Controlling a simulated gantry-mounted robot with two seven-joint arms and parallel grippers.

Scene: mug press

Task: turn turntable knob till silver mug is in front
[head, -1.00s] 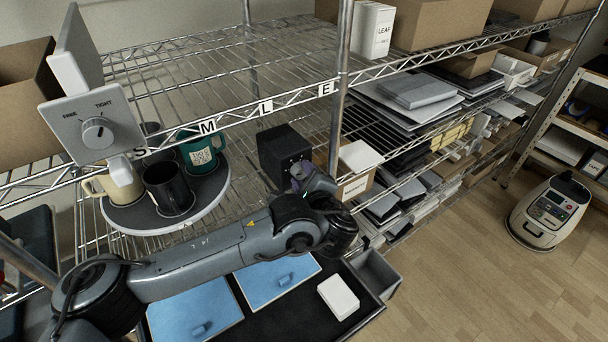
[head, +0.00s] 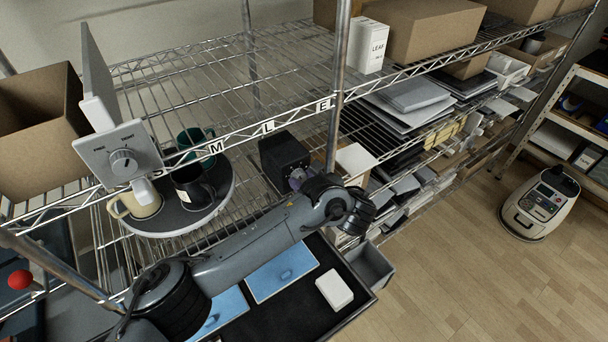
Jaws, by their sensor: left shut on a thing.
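The round grey turntable (head: 215,208) stands on the wire shelf at left. On it are a cream mug (head: 143,206) at front left, a black mug (head: 192,186) at right, and a teal mug (head: 205,137) toward the back. I cannot make out a silver mug; the hanging dial panel and shelf rail cover part of the turntable. My left gripper (head: 298,179) is shut on the knob at the front of the black box (head: 284,153), right of the turntable. The gripper mostly hides the knob. My right gripper is not in view.
The dial panel (head: 118,156) hangs before the turntable's left side. The shelf rail (head: 265,129) and an upright post (head: 340,85) frame the box. Below, a dark tray holds blue panels (head: 283,273) and a white block (head: 334,289). A machine (head: 545,203) stands on the floor.

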